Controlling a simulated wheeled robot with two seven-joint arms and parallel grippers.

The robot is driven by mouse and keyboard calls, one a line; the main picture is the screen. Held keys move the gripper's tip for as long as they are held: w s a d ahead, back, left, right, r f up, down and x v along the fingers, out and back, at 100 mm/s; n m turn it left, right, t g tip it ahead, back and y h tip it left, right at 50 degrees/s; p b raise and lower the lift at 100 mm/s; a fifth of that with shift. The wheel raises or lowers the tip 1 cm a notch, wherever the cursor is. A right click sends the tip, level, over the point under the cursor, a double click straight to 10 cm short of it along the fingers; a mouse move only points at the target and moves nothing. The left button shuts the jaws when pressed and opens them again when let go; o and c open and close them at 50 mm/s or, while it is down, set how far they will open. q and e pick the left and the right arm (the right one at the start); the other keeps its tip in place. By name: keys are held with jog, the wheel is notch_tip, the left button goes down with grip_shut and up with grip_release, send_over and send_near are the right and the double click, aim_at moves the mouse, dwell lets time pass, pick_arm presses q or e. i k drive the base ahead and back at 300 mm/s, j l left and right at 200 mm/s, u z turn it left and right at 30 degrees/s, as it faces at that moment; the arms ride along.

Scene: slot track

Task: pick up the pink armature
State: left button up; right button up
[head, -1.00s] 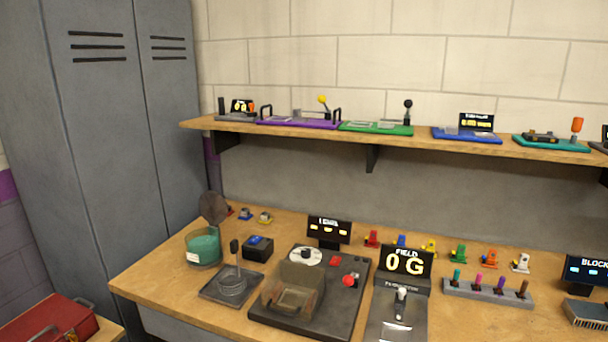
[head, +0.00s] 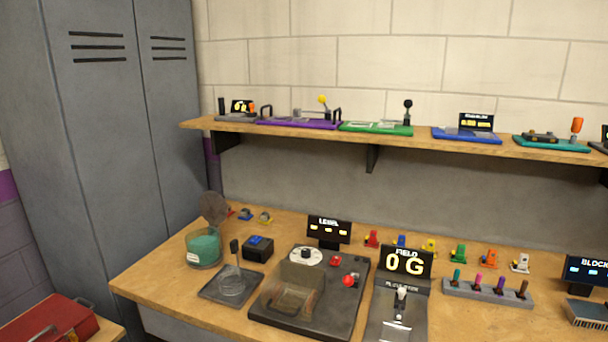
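The pink armature (head: 479,278) stands upright in a grey rack (head: 460,291) on the right part of the workbench. It is between a teal armature (head: 457,275) on its left and a purple one (head: 501,283) on its right, with a brown one (head: 522,288) at the rack's right end. Neither of my grippers is in the head view.
Behind the rack sits a row of small coloured pieces, including a green one (head: 459,253). Left of the rack are a "0 G" display (head: 405,263) and a dark device with a clear cover (head: 340,300). A "BLOCK" display (head: 588,271) stands right. A shelf (head: 230,126) hangs above.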

aim_at(476, 287)
jog(key=i+l+z, duration=0.1)
jog(key=z, duration=0.3)
jog(key=i+z, duration=0.5)
jog(key=z, duration=0.25)
jog(key=u, duration=1.9)
jog(key=z, duration=0.8)
jog(key=l+z, duration=0.25)
jog(key=z, duration=0.15)
jog(key=l+z, duration=0.25)
jog(key=z, duration=0.2)
jog(key=l+z, duration=0.25)
jog(key=z, duration=0.15)
jog(key=l+z, duration=0.2)
jog(key=z, duration=0.2)
jog(key=i, duration=0.05)
